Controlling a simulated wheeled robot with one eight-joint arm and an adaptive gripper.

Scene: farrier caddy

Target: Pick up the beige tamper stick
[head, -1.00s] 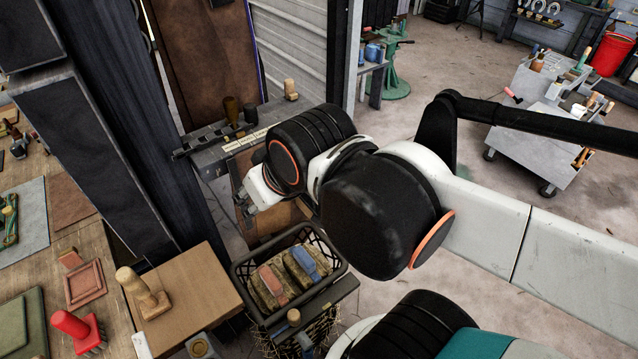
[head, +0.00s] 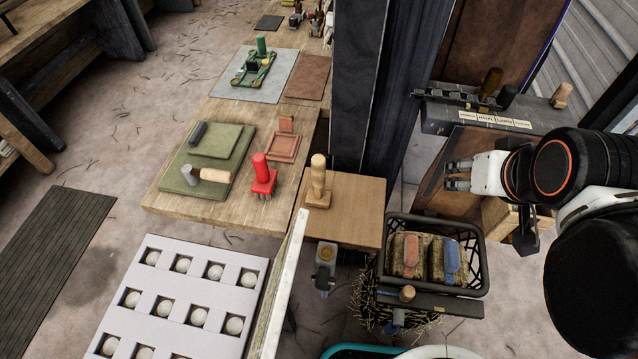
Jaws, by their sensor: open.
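A beige wooden stick with a rounded top (head: 318,176) stands upright on a square wooden foot. It looks like the tamper stick and rests on a light brown board (head: 352,219) at the middle of the head view. A similar beige peg (head: 561,95) stands on the labelled rack at the upper right, so which is the tamper is not certain. My gripper (head: 456,176) is open and empty, to the right of the stick and apart from it. Its fingers point left.
A black wire basket (head: 480,283) with two brushes stands below my gripper. A dark post (head: 355,90) rises behind the board. A red-handled brush (head: 263,172) and a green mat (head: 170,182) are left. A white tray of balls (head: 218,254) is in front.

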